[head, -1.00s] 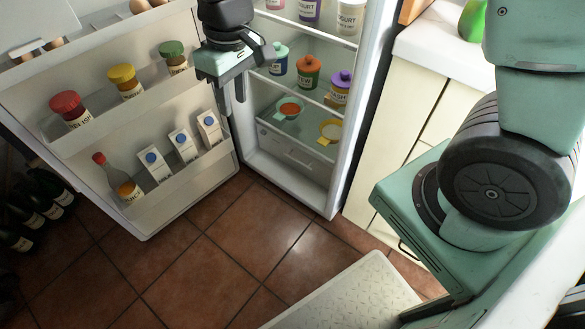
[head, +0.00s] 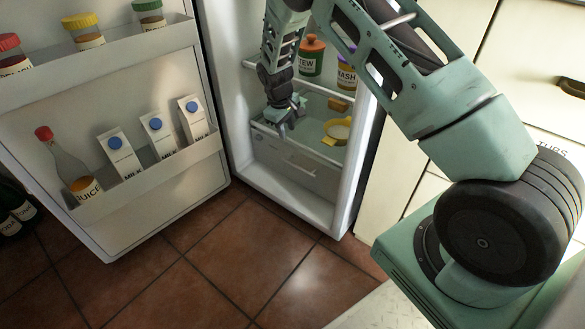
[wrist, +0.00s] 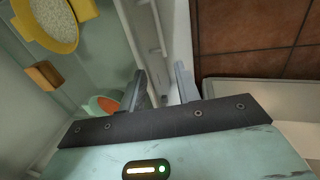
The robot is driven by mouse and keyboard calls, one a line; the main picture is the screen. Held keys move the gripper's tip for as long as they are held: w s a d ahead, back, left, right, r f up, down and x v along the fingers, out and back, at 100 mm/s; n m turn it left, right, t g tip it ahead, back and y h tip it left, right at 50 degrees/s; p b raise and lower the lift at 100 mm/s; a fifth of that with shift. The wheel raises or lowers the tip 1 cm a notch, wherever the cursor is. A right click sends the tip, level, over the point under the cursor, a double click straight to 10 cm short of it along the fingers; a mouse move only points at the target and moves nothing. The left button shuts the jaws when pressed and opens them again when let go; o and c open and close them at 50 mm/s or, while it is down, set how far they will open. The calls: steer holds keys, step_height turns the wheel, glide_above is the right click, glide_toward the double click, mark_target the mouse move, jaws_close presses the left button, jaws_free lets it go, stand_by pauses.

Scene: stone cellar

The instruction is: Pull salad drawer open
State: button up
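The salad drawer (head: 268,145) is at the bottom of the open fridge, below a glass shelf, and looks shut. Its pale front has a bar handle (head: 300,168). My gripper (head: 284,131) points down in front of the drawer's upper left part, above the handle in the head view. In the wrist view the two fingers (wrist: 163,84) are apart with nothing between them. A pale bar that looks like the drawer handle (wrist: 156,32) runs ahead of the fingers there. I cannot tell whether a finger touches the drawer.
On the shelf above stand a yellow bowl (head: 337,131), a brownish block (head: 338,104) and a bowl with orange content (wrist: 106,103). The open fridge door (head: 120,225) with cartons and bottles is at left. Tiled floor (head: 235,250) before the fridge is clear.

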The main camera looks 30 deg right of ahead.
mark_target(293, 165)
steer(key=d+f+b, duration=0.1)
steer(key=f+b, duration=0.1)
steer(key=f, duration=0.3)
steer(key=d+f+b, duration=0.1)
steer(key=f+b, duration=0.2)
steer(key=f, duration=0.3)
steer(key=w+d+f+b, duration=0.1)
steer(key=f+b, duration=0.1)
steer(key=f, duration=0.3)
steer(key=shift+f, duration=0.3)
jaws_close()
